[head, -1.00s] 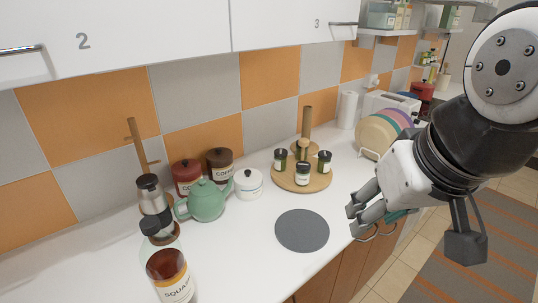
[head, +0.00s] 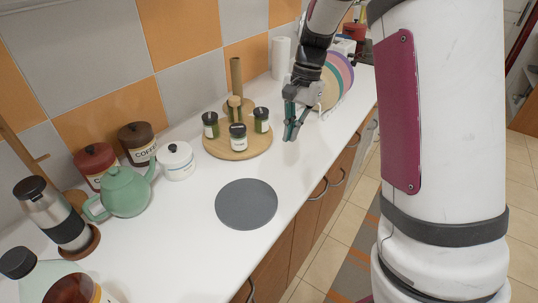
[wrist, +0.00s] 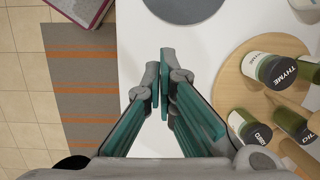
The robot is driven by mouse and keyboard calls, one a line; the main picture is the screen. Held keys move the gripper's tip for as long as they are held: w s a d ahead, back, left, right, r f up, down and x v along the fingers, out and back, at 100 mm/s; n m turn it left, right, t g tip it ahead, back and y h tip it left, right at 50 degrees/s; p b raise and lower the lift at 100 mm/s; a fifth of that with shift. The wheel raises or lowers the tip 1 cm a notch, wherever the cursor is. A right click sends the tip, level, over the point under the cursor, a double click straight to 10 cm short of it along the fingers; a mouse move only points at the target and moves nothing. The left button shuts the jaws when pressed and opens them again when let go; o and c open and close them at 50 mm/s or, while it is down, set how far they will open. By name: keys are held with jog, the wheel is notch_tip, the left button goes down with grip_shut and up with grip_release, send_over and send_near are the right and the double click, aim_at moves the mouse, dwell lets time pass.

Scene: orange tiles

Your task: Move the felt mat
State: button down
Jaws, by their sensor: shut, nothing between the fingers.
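The felt mat (head: 246,204) is a flat dark grey disc. It lies on the white counter near its front edge in the head view, with nothing on it. My gripper (head: 291,136) is above the counter, behind and to the right of the mat, beside the round wooden board. Its fingers point down and are shut with nothing between them.
A round wooden board (head: 222,153) with several small spice jars (head: 238,137) stands just behind the mat. A green teapot (head: 125,192), a white lidded pot (head: 175,160) and canisters stand to the left. Plates (head: 336,82) stand in a rack behind my gripper. Counter around the mat is clear.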

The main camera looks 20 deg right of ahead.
aim_at(225, 234)
jog(key=shift+m+g, duration=0.3)
jog(key=shift+m, duration=0.3)
jog(key=f, duration=0.4)
jog(key=w+f, duration=0.1)
jog(key=f, duration=0.4)
jog(key=f+p, duration=0.1)
jog(key=f, duration=0.4)
jog(key=shift+w+d+f, duration=0.15)
jog(key=shift+w+d, duration=0.05)
jog(key=shift+w, duration=0.2)
jog(key=shift+s+a+p, duration=0.25)
jog(key=shift+s+a, duration=0.1)
jog(key=shift+a, duration=0.2)
jog(key=shift+s+a+p, duration=0.25)
jog(key=shift+s+a, duration=0.05)
jog(key=shift+a, duration=0.2)
jog(key=shift+s+a+f, duration=0.15)
jog(key=shift+s+a, duration=0.2)
jog(key=shift+a, duration=0.35)
